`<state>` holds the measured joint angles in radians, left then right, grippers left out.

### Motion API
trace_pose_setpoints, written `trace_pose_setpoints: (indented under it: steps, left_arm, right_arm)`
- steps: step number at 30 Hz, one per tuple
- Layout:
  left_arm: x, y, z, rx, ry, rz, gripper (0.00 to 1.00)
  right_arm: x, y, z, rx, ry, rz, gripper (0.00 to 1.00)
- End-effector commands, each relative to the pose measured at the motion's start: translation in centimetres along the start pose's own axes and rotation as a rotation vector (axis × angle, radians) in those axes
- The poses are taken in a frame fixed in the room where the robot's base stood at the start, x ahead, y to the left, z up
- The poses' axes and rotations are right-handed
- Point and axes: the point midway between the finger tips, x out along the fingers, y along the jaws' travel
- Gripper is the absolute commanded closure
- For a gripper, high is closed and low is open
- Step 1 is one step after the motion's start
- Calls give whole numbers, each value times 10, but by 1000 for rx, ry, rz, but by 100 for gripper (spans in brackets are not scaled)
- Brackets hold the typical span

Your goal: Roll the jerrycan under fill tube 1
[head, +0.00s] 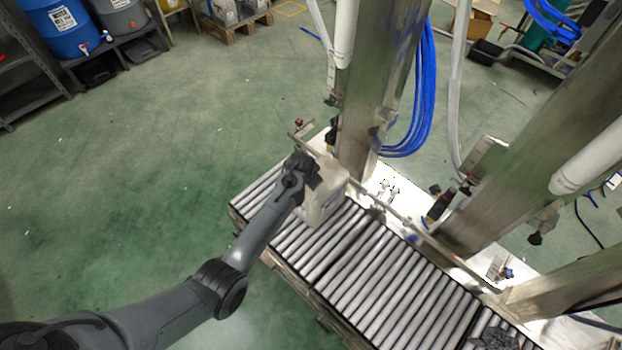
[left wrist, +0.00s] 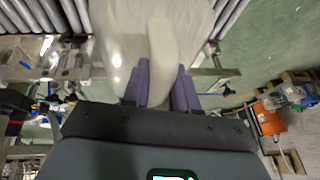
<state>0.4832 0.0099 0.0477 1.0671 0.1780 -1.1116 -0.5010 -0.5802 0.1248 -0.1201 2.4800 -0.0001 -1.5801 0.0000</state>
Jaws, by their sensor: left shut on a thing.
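The translucent white jerrycan (head: 322,208) stands on the roller conveyor (head: 370,265), near its left end and beside the leftmost steel column. My left gripper (head: 303,172) is at the jerrycan's top. In the left wrist view, the purple fingers of my left gripper (left wrist: 161,82) are shut around the jerrycan's pale handle (left wrist: 163,50), with the body (left wrist: 125,40) behind it. White fill tubes hang by the columns, one at the left column (head: 345,35) and one further right (head: 590,160). No number is readable on them. A dark part at the bottom right edge may be my right gripper (head: 494,340).
A guide rail (head: 400,222) runs along the conveyor's far side. Steel columns (head: 380,90) with valves stand behind it. Bare rollers lie to the right of the jerrycan. Blue hoses (head: 425,95) hang behind.

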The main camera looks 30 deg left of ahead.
Motion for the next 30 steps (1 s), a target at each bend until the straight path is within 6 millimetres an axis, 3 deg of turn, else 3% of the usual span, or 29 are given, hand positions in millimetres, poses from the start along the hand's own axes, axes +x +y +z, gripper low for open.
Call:
trace_pose_setpoints:
  steps: [4,5,10,22,30]
  left_arm:
    - [0,0,0,0,0,0,100]
    - [0,0,0,0,0,0,70]
    - [0,0,0,0,0,0,43]
    - [-6,0,0,0,-1,0,43]
    - [-46,-1,-1,0,1,-1,43]
  right_arm:
    - [0,0,0,0,0,0,100]
    - [0,0,0,0,0,0,100]
    - [0,0,0,0,0,0,100]
    - [-4,-1,-2,7,1,-5,100]
    - [-25,-1,-8,8,1,-6,100]
